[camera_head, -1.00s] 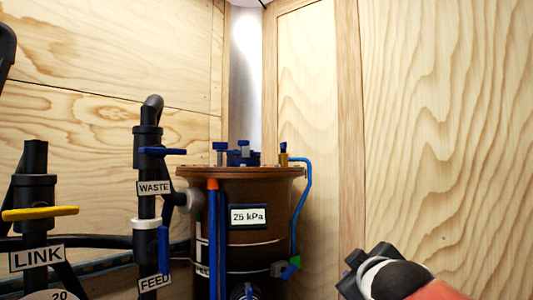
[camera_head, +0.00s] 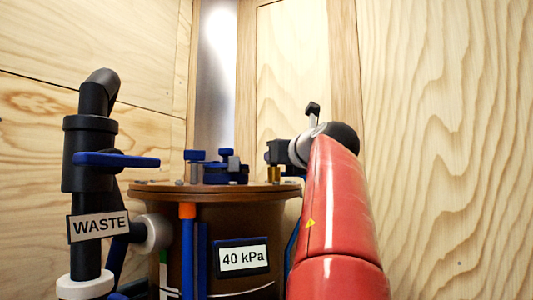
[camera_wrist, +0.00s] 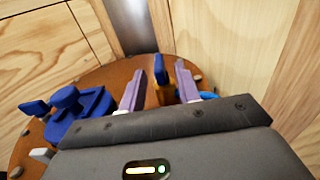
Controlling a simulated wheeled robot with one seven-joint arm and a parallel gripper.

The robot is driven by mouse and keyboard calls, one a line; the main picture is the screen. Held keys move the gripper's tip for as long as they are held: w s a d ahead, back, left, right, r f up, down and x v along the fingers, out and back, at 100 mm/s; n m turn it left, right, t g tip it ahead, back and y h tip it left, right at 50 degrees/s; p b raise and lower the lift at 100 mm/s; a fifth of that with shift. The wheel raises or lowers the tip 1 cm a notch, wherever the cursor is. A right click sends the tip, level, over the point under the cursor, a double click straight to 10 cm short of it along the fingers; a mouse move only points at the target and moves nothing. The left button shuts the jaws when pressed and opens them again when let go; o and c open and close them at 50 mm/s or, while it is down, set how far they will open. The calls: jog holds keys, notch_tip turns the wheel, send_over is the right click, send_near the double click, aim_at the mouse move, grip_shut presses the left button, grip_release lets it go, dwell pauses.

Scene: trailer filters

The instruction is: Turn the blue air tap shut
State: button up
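The blue air tap (camera_wrist: 160,70) stands on the rim of a brown tank lid; it has a blue handle on a brass body. In the head view its brass body (camera_head: 273,153) shows just left of my wrist, which hides part of it. My gripper (camera_wrist: 161,67) is open, with one pale purple finger on each side of the tap. Gaps show between the tap and both fingers. A blue hose (camera_wrist: 208,96) shows by the right finger.
Blue clamp-like fittings (camera_wrist: 80,112) stand on the lid left of my gripper. A black pipe marked WASTE (camera_head: 88,170) with a blue lever (camera_head: 116,160) stands left of the tank. Wooden walls (camera_head: 440,130) close in behind and to the right.

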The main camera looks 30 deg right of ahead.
jog(key=p+x, duration=0.2)
jog(key=x, duration=0.2)
jog(key=shift+r, duration=0.2)
jog(key=shift+w+d+f, duration=0.15)
jog(key=shift+w, duration=0.4)
grip_shut()
